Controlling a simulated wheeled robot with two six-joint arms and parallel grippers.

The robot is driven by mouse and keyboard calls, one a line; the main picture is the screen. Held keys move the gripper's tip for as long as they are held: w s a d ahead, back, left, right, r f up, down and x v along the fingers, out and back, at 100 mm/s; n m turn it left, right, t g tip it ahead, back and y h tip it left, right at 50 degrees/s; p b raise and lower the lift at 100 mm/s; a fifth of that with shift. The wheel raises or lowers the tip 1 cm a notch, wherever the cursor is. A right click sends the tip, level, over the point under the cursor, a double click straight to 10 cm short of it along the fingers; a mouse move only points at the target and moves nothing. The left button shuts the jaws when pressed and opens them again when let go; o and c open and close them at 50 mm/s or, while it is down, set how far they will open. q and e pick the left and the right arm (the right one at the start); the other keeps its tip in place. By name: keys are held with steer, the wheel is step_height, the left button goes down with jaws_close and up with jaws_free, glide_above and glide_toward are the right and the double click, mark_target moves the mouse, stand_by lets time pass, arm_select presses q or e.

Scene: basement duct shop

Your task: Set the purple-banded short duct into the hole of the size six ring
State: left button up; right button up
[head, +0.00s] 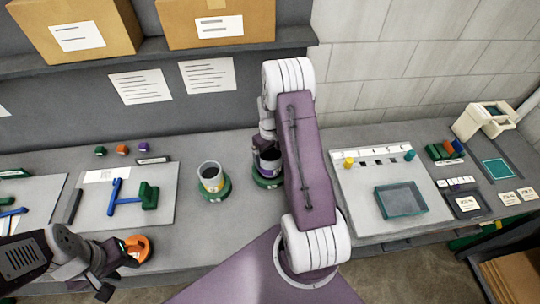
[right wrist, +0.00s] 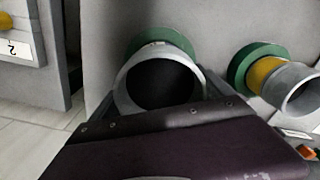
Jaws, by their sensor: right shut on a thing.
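The purple-banded short duct (head: 270,166) stands upright over a green ring (head: 268,182), partly behind my right arm in the head view. My right gripper (head: 268,146) is shut on this duct from above. In the right wrist view the duct's open grey rim (right wrist: 160,82) is between the jaws, with the green ring (right wrist: 162,36) around or just beyond its far end. I cannot tell how deep the duct sits, and no size mark is readable on the ring.
A yellow-banded duct (head: 211,177) stands in another green ring just left. A board with blue and green parts (head: 128,200) lies further left. A white board with a teal tray (head: 402,199) is on the right. Cardboard boxes (head: 220,25) sit on the shelf above.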

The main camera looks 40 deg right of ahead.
mark_target(270, 156)
steer(key=shift+f+b, duration=0.7)
steer(key=shift+f, duration=0.35)
steer(key=shift+f, duration=0.1)
steer(key=o, duration=1.4)
step_height(270, 156, up, 9)
steer(key=shift+r+b, duration=0.1)
steer(key=shift+b, duration=0.7)
